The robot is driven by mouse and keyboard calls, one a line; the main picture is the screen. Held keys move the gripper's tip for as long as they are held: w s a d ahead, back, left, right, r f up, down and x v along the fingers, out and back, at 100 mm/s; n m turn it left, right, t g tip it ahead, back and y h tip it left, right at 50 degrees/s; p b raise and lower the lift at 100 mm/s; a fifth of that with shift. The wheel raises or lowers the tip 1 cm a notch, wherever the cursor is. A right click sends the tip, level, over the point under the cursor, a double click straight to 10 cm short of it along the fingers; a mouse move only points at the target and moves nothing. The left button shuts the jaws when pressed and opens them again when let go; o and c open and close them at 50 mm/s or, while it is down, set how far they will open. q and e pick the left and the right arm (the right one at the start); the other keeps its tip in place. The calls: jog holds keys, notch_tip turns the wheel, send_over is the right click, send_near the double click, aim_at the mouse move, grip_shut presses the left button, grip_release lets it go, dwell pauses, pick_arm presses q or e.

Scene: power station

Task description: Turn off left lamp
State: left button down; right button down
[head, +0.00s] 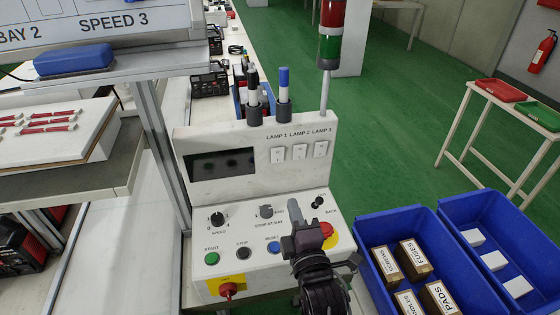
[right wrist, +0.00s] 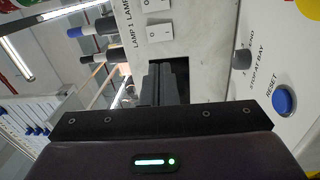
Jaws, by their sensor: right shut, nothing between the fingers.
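The left lamp switch, a white rocker under the label LAMP 1 (head: 277,155), is on the upright panel of the white control box (head: 235,135). It also shows in the right wrist view (right wrist: 160,33), marked 0 and 1; I cannot tell which side is pressed. My right gripper (head: 294,206) is in front of the box, below the switches and apart from them. In the right wrist view its fingers (right wrist: 166,70) are together and empty, with the dark window behind them and the LAMP 1 switch just beyond their tips. My left gripper is out of view.
The LAMP 2 switch (head: 299,152) and third lamp switch (head: 320,149) sit close beside it. Knobs, coloured buttons and a red stop button (head: 326,229) cover the sloping panel below. A signal tower (head: 330,45) rises behind. Blue bins (head: 380,220) stand at right.

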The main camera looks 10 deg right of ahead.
jog(key=shift+r+n+t, duration=0.3)
jog(key=shift+w, duration=0.1)
jog(key=p, duration=0.4)
send_near(277, 152)
jog(key=w, duration=0.5)
jog(key=shift+w+r, duration=0.35)
jog(key=shift+w, duration=0.55)
